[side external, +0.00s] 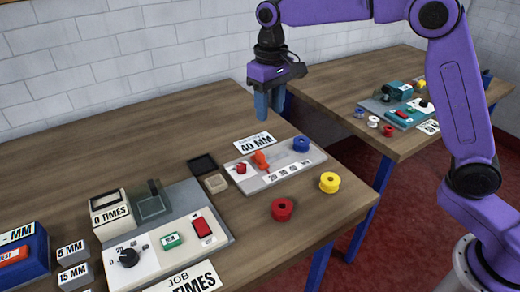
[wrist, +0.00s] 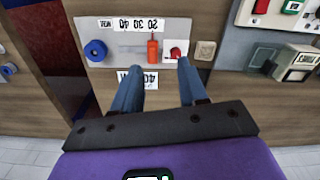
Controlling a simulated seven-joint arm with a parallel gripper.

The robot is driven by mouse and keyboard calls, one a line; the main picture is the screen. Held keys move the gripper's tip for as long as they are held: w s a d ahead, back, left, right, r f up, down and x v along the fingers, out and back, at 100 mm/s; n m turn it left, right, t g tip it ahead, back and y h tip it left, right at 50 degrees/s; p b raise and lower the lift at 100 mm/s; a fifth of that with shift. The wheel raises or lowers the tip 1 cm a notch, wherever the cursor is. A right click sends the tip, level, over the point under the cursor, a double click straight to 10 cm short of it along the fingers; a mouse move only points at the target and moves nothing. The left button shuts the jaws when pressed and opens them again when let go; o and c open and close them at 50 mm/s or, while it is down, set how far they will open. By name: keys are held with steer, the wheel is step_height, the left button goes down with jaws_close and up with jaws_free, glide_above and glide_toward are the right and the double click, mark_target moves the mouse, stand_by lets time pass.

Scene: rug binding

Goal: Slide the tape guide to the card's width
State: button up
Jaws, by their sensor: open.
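The orange tape guide (side external: 260,160) stands on a grey board (side external: 253,184) with a slot. It also shows in the wrist view (wrist: 152,48), close to the 20 end of the printed scale (wrist: 138,24). The white card (side external: 255,142) reads 40 MM and lies on the bench along the board's back edge; part of it shows between my fingers in the wrist view (wrist: 142,79). My gripper (side external: 270,115) is open and empty, with blue fingers pointing down. It hangs above the bench behind the board, apart from the guide.
A red knob (side external: 241,168) is beside the guide, and a blue spool (side external: 301,144) sits at the board's other end. Yellow (side external: 329,182) and red (side external: 283,209) spools lie in front. A control panel (side external: 214,247) and small trays (side external: 203,165) stand left.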

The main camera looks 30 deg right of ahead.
steer(key=m, duration=0.2)
glide_above(260, 153)
steer(key=f, duration=0.1)
step_height(260, 153, down, 17)
steer(key=shift+f, duration=0.1)
stand_by(0.4)
jaws_close()
